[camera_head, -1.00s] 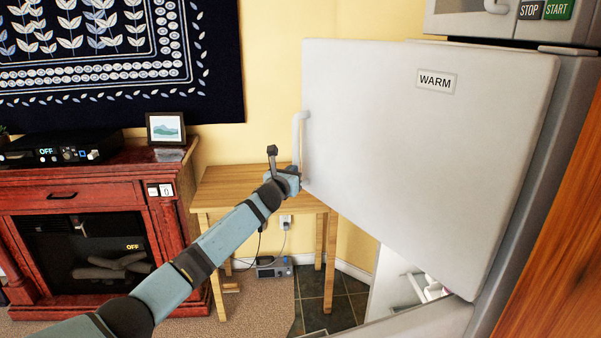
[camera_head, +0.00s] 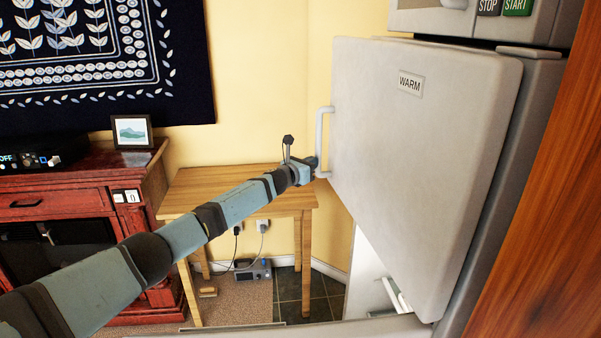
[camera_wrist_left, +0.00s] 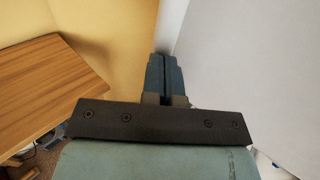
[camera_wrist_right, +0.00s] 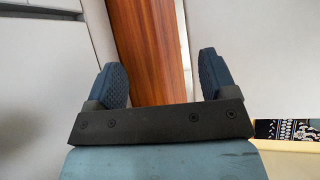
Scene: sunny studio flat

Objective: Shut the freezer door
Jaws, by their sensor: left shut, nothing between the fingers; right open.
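The freezer door (camera_head: 420,150) appears to be the large pale door with a WARM label, at the right of the head view. It stands ajar, with a pale interior showing below it. Its white upright handle (camera_head: 320,140) is on its left edge. My left gripper (camera_head: 314,163) is shut and empty close to the handle's lower end; I cannot tell whether it touches. In the left wrist view its closed fingers (camera_wrist_left: 165,75) point along a pale surface. My right gripper (camera_wrist_right: 170,85) is open and empty in the right wrist view, outside the head view.
A wooden table (camera_head: 235,185) stands behind my left arm. A red fireplace cabinet (camera_head: 70,200) is at the left. An appliance with STOP and START buttons (camera_head: 500,10) sits above the door. A wooden panel (camera_head: 545,200) borders the right.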

